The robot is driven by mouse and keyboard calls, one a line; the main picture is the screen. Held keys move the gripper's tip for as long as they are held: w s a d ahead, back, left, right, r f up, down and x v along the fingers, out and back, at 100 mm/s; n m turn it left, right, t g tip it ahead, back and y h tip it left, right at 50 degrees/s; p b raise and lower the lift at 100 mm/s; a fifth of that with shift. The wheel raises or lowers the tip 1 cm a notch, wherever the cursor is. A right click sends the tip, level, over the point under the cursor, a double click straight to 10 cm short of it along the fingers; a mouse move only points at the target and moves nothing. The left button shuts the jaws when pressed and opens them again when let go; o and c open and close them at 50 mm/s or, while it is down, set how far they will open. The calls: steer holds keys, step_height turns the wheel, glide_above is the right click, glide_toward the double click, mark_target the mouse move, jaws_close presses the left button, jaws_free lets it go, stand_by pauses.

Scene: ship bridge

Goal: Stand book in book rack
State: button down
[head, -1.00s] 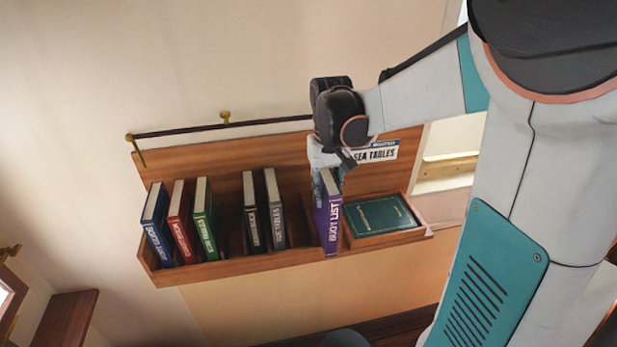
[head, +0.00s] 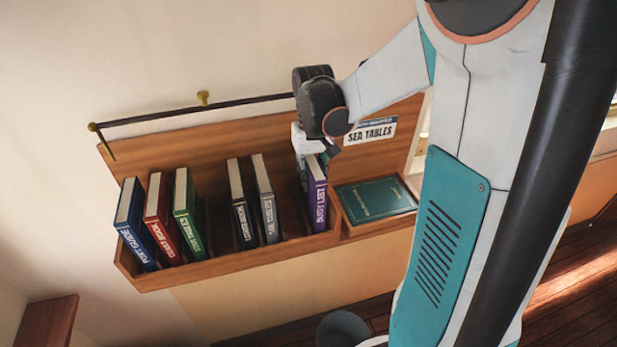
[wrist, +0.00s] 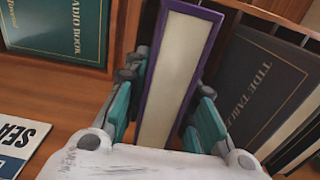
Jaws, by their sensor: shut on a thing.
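The purple book, lettered Buoy List (head: 317,198), stands upright in the right end of the wooden book rack (head: 215,268), behind its front rail. My gripper (head: 312,153) is shut on it from above. In the wrist view the teal fingers (wrist: 165,112) sit on either side of the purple book (wrist: 183,70), whose pale page edge faces the camera. The book's lower end is hidden behind the rail, so I cannot tell if it touches the rack floor.
Blue (head: 136,225), red (head: 160,220) and green (head: 187,215) books lean at the rack's left. Two dark books (head: 243,210) (head: 266,200) stand mid-rack, with a gap before the purple one. A teal book (head: 375,199) lies flat in the right tray, below a Sea Tables sign (head: 370,132).

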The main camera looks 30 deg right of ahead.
steer(key=shift+w+f, duration=0.2)
steer(key=shift+f, duration=0.15)
steer(key=c, duration=1.3)
jaws_free()
steer(key=shift+w+d+f, duration=0.1)
steer(key=shift+w+f, duration=0.05)
steer(key=shift+w, duration=0.1)
step_height(320, 180, up, 12)
steer(key=shift+s+r, duration=0.1)
steer(key=shift+r, duration=0.15)
